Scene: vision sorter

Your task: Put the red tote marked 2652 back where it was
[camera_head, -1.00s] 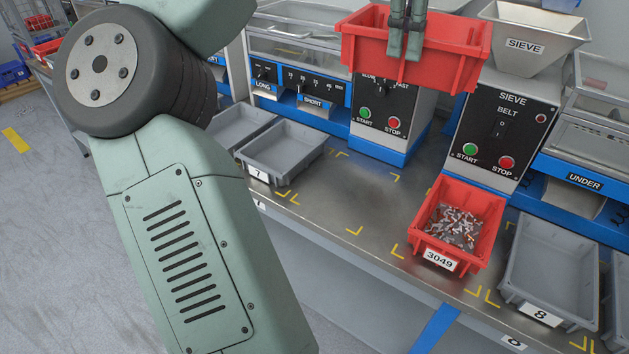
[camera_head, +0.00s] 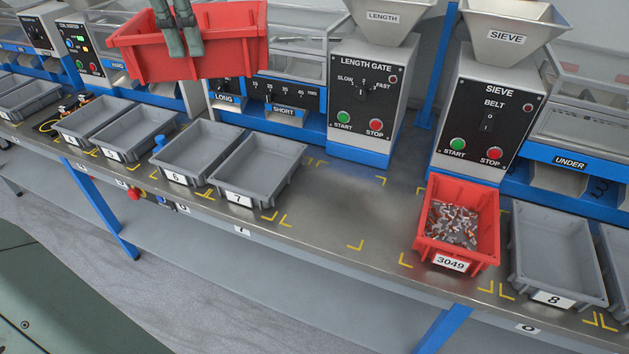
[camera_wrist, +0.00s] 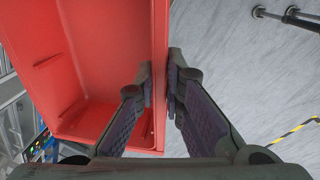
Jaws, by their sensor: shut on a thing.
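A red tote (camera_head: 190,40) hangs in the air at the upper left of the head view, above the row of machines. My gripper (camera_head: 188,45) is shut on its near wall. In the wrist view the fingers (camera_wrist: 162,85) pinch the wall of the red tote (camera_wrist: 90,70), and the part of its inside that shows is empty. No number can be read on the held tote. Another red tote marked 3049 (camera_head: 457,256) stands on the bench in front of the sieve and holds many small metal parts.
The metal bench (camera_head: 320,225) has an empty spot with yellow corner marks between grey tray 7 (camera_head: 268,190) and tote 3049. Grey tray 8 (camera_head: 548,292) stands right of that tote. The length gate (camera_head: 370,90) and sieve (camera_head: 490,110) machines stand behind.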

